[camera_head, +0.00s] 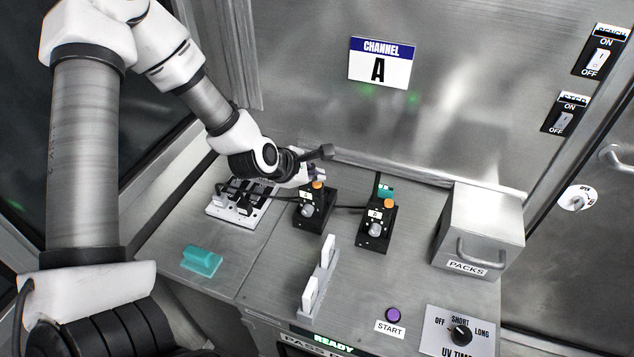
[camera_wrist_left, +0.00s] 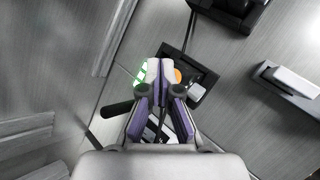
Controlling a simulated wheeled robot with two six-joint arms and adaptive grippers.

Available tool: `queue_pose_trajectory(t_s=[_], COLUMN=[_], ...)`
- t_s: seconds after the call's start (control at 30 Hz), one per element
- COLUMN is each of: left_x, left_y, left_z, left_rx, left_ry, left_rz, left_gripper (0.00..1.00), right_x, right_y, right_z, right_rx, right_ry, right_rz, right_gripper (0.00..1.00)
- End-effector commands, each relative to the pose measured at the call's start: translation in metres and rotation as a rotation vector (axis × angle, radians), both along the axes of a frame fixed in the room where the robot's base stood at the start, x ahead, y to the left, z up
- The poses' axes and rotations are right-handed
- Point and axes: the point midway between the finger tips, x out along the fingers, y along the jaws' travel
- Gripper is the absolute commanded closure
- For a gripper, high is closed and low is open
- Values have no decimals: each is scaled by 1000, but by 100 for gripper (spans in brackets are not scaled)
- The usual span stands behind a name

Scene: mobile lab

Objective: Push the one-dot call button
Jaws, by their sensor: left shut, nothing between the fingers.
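Two black call boxes stand on the metal counter, a left one (camera_head: 313,212) and a right one (camera_head: 374,232). Each has an orange button on top, the left button (camera_head: 318,184) and the right button (camera_head: 389,203), and a small white label whose marks are too small to read. My left gripper (camera_head: 318,173) is shut and empty, just behind and above the left box. In the left wrist view its closed fingers (camera_wrist_left: 161,88) are beside an orange button (camera_wrist_left: 178,75) on a black box (camera_wrist_left: 201,78); contact cannot be told. My right gripper is out of view.
A white rack with black parts (camera_head: 238,209) sits left of the boxes. A teal block (camera_head: 202,260), a white upright holder (camera_head: 319,277), a purple START button (camera_head: 393,314), a UV dial (camera_head: 460,335) and a metal PACKS bin (camera_head: 480,230) are around. The wall is close behind.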

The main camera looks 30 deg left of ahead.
Motion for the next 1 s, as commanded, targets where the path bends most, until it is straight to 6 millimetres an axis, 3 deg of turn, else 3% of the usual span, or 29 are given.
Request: queue_pose_trajectory(t_s=[1.0], left_x=[0], left_y=[0], left_z=[-8], left_rx=[0], left_ry=[0], left_rz=[0], left_gripper=[100], right_x=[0], right_y=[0], right_z=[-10], right_rx=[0], right_ry=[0], right_rz=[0], right_gripper=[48])
